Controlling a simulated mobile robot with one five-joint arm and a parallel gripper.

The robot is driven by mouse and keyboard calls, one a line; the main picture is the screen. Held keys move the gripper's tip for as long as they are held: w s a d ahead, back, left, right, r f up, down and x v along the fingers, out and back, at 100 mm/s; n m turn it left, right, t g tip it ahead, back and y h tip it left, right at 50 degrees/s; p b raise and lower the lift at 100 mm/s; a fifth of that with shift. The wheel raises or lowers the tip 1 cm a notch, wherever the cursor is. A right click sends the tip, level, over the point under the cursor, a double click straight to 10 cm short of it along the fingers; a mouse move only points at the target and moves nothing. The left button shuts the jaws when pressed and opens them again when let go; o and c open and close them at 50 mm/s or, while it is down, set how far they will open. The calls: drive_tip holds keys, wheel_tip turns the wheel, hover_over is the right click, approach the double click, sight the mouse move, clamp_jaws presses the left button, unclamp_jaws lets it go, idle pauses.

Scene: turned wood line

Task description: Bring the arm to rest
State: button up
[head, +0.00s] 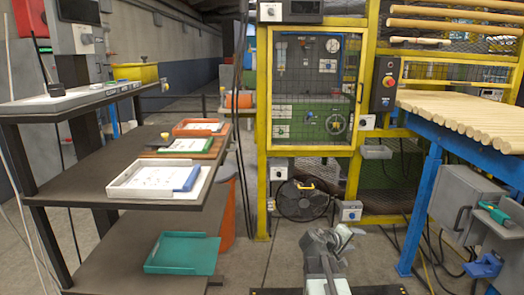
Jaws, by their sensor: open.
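My grey arm shows at the bottom middle of the head view, low over the floor and folded close to my body. My gripper (338,238) is at its upper end. Its jaws are open, and I see nothing between them. It is apart from the shelves on the left and from the yellow-framed machine cage (265,130) behind it. The fingertips are small and partly mixed with the arm links, so their exact gap is hard to see.
A dark shelf rack (90,218) on the left holds a white tray (120,190), an orange tray (180,127) and a teal tray (182,254). A blue-legged table (419,215) with wooden rods (460,112) stands right. A black fan (303,200) sits behind my arm. Bare floor lies between.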

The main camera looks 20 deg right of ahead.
drive_tip(key=a+f+y, duration=0.3)
drive_tip(key=a+f, duration=0.1)
drive_tip(key=a, duration=0.6)
drive_tip(key=a+f+y, duration=0.3)
drive_tip(key=a+f, duration=0.2)
drive_tip(key=a, duration=0.5)
drive_tip(key=s+a+f+m+g+y, duration=0.1)
drive_tip(key=s+a+f+g+y, duration=0.2)
drive_tip(key=a, duration=0.4)
drive_tip(key=s+a+f+g+y, duration=0.1)
drive_tip(key=s+a+f+y, duration=0.15)
drive_tip(key=s+a, duration=0.4)
wheel_tip(320, 180, up, 33)
drive_tip(key=a+p, duration=0.2)
drive_tip(key=p, duration=3)
drive_tip(key=shift+w+f+y, duration=0.15)
drive_tip(key=shift+y, duration=0.2)
drive_tip(key=c, duration=0.3)
drive_tip(key=shift+c, duration=0.4)
